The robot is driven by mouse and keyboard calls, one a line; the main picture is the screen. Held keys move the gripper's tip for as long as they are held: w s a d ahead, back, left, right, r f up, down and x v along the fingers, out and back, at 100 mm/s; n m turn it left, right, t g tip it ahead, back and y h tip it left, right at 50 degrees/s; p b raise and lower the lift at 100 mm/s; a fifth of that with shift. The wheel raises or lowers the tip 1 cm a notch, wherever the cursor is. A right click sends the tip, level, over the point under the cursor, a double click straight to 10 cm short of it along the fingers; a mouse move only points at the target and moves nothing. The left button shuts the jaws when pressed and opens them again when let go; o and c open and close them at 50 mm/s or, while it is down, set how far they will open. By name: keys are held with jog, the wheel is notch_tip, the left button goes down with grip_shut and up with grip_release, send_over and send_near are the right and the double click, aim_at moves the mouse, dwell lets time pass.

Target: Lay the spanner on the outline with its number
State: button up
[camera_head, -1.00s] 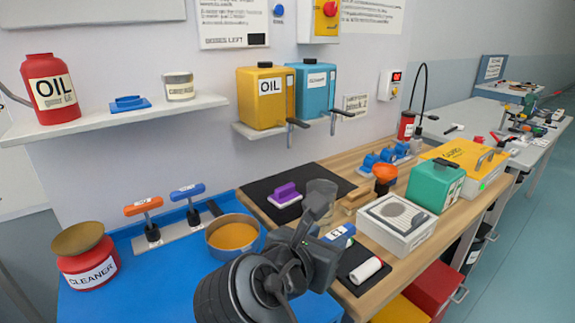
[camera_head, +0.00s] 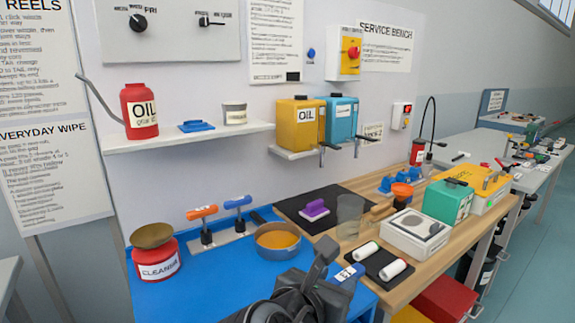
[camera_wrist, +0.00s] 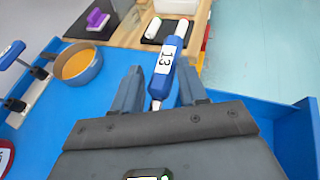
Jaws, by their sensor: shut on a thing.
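A blue-handled tool (camera_wrist: 165,66) with a white label reading 13 lies between the fingers of my gripper (camera_wrist: 160,90) in the wrist view. Its pale metal end points toward my palm. In the head view the blue handle with its label (camera_head: 347,273) shows beside my dark gripper (camera_head: 322,280), at the front right of the blue bench top (camera_head: 215,300). My gripper is shut on this tool, above the blue surface. I cannot make out any numbered outline in either view.
A pan of orange liquid (camera_head: 279,243), a red cleaner pot (camera_head: 155,260) and a stand with orange and blue handles (camera_head: 208,245) occupy the blue top. A black mat (camera_head: 372,275) with white rolls and a white box (camera_head: 415,232) stand right. The front blue area looks clear.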

jog(key=d+f+n+y, duration=0.1)
jog(key=d+f, duration=0.3)
jog(key=d+f+n+t+y, duration=0.1)
jog(key=d+f, duration=0.3)
jog(key=d, duration=0.1)
jog(key=d+f+n+y, duration=0.1)
jog(key=d+f, duration=0.3)
jog(key=shift+w+d, duration=0.1)
jog(key=shift+d, duration=0.15)
jog(key=shift+d+f+t, duration=0.3)
jog(key=shift+d, duration=0.15)
jog(key=shift+d, duration=0.1)
